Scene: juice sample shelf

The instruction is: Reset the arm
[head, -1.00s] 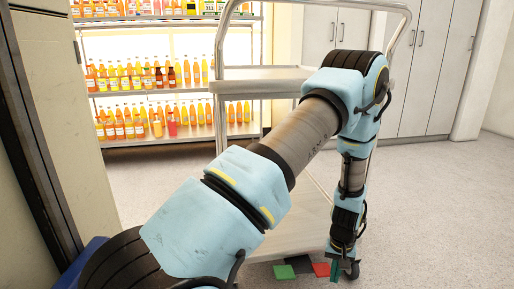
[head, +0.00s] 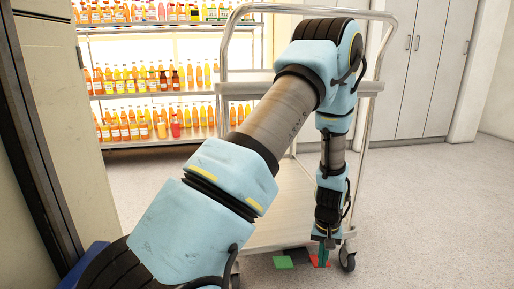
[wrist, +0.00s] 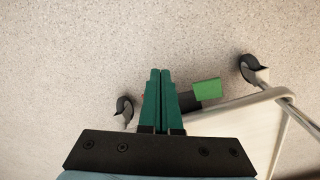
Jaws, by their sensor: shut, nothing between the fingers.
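My gripper (head: 322,262) hangs pointing down at the end of my arm, in front of the cart's front right corner in the head view. In the wrist view its two green fingers (wrist: 160,73) lie side by side, shut, with nothing held. The pale floor shows beyond the fingertips. My arm reaches across the middle of the head view and hides part of the cart.
A metal cart (head: 285,205) on casters stands close by my gripper. Green (head: 283,262), black and red flat pieces lie near its front edge. A shelf of juice bottles (head: 150,95) stands behind. Open floor (head: 440,220) lies to the right.

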